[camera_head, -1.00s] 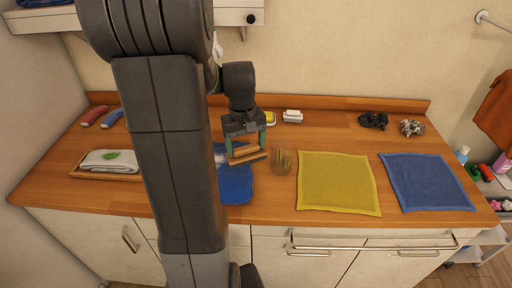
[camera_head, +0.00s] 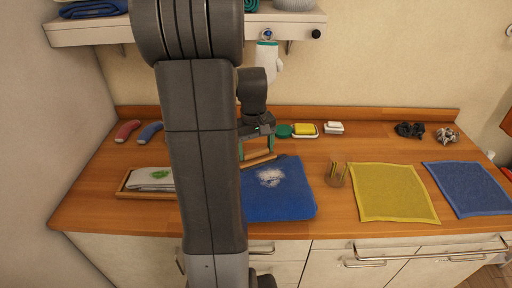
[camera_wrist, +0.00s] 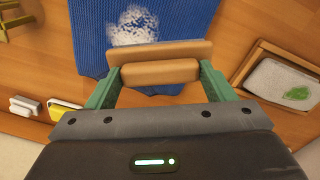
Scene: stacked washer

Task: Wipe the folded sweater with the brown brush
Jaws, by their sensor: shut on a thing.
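The blue folded sweater (camera_head: 290,203) lies flat on the wooden counter, partly hidden behind my arm. A white powdery patch (camera_head: 269,177) is on it; both also show at the top of the wrist view, the sweater (camera_wrist: 88,30) and the patch (camera_wrist: 133,27). My gripper (camera_head: 256,151) is shut on the brown brush (camera_head: 259,161), held crosswise between green fingers. In the wrist view the brush (camera_wrist: 160,50) sits in front of the gripper (camera_wrist: 160,76), over the sweater's edge. I cannot tell whether the brush touches the sweater.
A wooden tray (camera_head: 124,193) with a grey cloth is at left. A yellow sponge (camera_head: 304,129) is behind.

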